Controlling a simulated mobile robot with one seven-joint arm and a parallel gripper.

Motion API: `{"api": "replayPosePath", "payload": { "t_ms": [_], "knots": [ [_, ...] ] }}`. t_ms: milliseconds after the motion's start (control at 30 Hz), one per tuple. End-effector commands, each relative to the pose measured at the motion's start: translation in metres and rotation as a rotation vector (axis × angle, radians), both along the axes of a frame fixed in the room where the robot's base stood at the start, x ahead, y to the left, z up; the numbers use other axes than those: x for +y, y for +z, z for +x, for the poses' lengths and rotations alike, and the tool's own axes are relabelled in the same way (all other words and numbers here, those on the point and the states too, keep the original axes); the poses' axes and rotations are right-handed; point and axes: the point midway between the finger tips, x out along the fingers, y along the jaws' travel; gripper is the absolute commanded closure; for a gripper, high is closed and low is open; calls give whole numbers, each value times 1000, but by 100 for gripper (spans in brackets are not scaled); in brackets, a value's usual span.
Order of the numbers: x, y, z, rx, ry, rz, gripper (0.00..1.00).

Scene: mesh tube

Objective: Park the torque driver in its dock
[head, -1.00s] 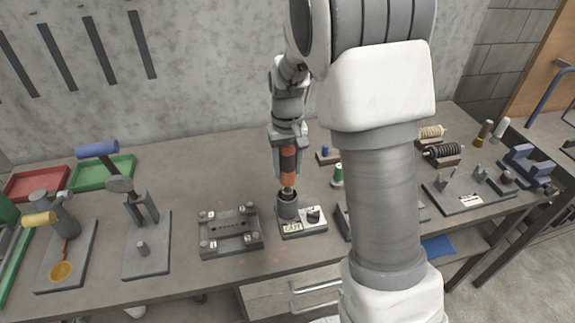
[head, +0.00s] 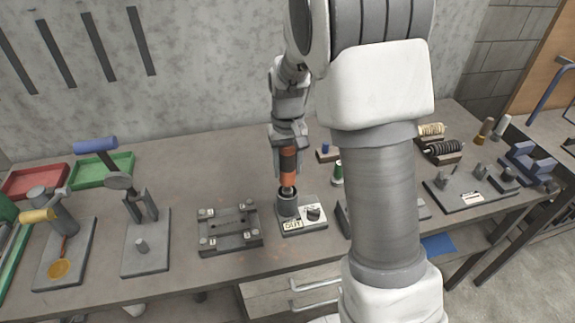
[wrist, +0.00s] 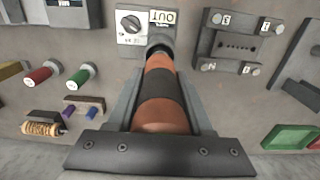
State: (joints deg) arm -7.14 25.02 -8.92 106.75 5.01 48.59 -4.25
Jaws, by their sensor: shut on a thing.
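The torque driver (head: 288,168) has an orange and black body and stands upright in the head view. My gripper (head: 287,150) is shut on its body from above. In the wrist view the driver (wrist: 160,95) lies between my fingers (wrist: 160,100), its tip pointing at the dock. The dock is a grey cup (head: 288,204) on a base plate with a knob and a label (head: 294,225). The driver's lower end is at the cup's mouth and seems to be inside it; how deep is hidden. The knob plate also shows in the wrist view (wrist: 132,22).
A grey fixture with numbered corners (head: 229,243) stands just left of the dock. Further left are a lever press (head: 147,240), a green tray (head: 103,172) and a red tray (head: 36,181). My arm hides part of the bench.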

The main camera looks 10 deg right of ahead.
Motion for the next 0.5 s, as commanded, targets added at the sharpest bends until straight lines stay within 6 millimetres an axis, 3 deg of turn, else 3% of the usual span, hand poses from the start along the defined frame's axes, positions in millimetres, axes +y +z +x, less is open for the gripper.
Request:
{"api": "replayPosePath", "payload": {
  "t_ms": [500],
  "knots": [
    [0,-6,0,-2,0,0,100]
  ]
}}
